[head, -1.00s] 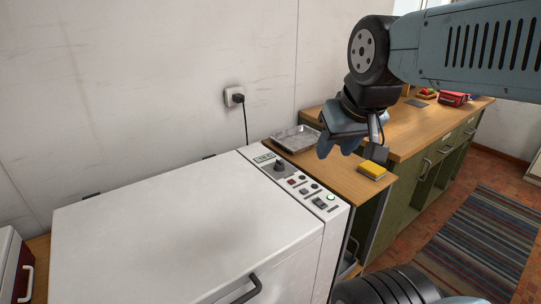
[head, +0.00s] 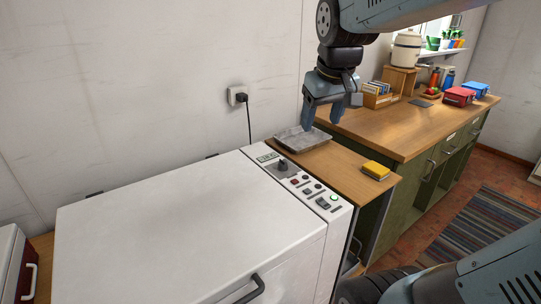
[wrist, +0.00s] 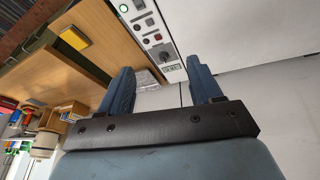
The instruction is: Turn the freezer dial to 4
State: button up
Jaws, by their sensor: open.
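The white chest freezer (head: 170,235) fills the lower left of the head view. The dial also shows in the wrist view (wrist: 164,57), beyond and between the fingers. I cannot read the dial's numbers. My gripper (head: 321,122) is open and empty, pointing down above the metal tray, up and to the right of the dial and apart from it. In the wrist view the two blue fingers (wrist: 160,85) stand wide apart.
A metal tray (head: 303,138) and a yellow sponge-like block (head: 375,170) sit on the wooden counter beside the freezer. A wall plug (head: 238,97) with a black cord is behind. Several buttons and a rocker switch (head: 322,203) share the panel. The freezer lid is bare.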

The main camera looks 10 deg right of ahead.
jog(key=w+f+n+g, duration=0.2)
jog(key=w+f+n, duration=0.15)
jog(key=w, duration=1.25)
jog(key=n+g, duration=0.2)
jog(key=g, duration=0.1)
send_near(283, 161)
jog(key=shift+y, duration=0.4)
jog(key=f, duration=1)
jog(key=shift+s+d+f, duration=0.1)
jog(key=shift+s+d, duration=0.1)
jog(key=shift+d, duration=0.05)
jog(key=c, duration=1)
jog(key=shift+a, duration=0.25)
jog(key=shift+c, duration=0.2)
jog(key=shift+d+m, duration=0.2)
jog(key=shift+m, duration=0.05)
